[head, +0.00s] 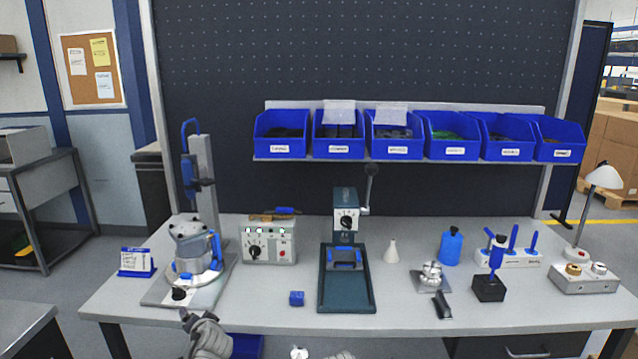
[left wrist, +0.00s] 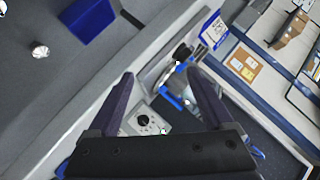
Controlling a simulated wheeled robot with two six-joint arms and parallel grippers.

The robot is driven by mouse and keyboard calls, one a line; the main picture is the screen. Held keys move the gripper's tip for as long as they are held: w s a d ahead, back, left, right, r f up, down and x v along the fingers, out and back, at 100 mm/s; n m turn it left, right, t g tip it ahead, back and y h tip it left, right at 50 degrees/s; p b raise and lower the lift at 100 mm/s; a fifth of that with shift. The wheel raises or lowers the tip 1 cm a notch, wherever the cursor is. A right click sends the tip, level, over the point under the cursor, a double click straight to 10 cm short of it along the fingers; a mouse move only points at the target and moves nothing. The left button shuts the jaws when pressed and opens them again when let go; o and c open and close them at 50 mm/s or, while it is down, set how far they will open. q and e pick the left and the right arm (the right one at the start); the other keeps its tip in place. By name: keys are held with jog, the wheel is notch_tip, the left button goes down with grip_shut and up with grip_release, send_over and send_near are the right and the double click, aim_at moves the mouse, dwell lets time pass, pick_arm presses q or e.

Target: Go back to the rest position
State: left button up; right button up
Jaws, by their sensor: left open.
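My left gripper (head: 188,318) is at the bottom left of the head view, in front of the bench's front edge and apart from everything on it. In the left wrist view its two fingers (left wrist: 160,75) are spread with nothing between them. A grey machined housing (head: 188,230) sits on the round fixture of the stand at the bench's left, with a blue part beside it. Only a sliver of grey at the bottom edge of the head view may be my right arm; its gripper does not show.
Blue bins (head: 281,150) hang behind. A blue bin (head: 246,347) lies below the front edge.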

pick_arm(q)
jog(key=s+d+f+g+h+b, duration=0.6)
jog(key=s+d+f+g+b, duration=0.45)
jog(key=s+d+f, duration=1.3)
notch_tip(320, 180, up, 20)
jog(key=w+d+p, duration=0.1)
jog(key=p, duration=1.7)
jog(key=shift+d+f+p, duration=0.15)
jog(key=shift+d+p, duration=0.2)
jog(key=shift+d, duration=0.05)
jog(key=shift+w+g, duration=0.1)
jog(key=shift+g, duration=0.15)
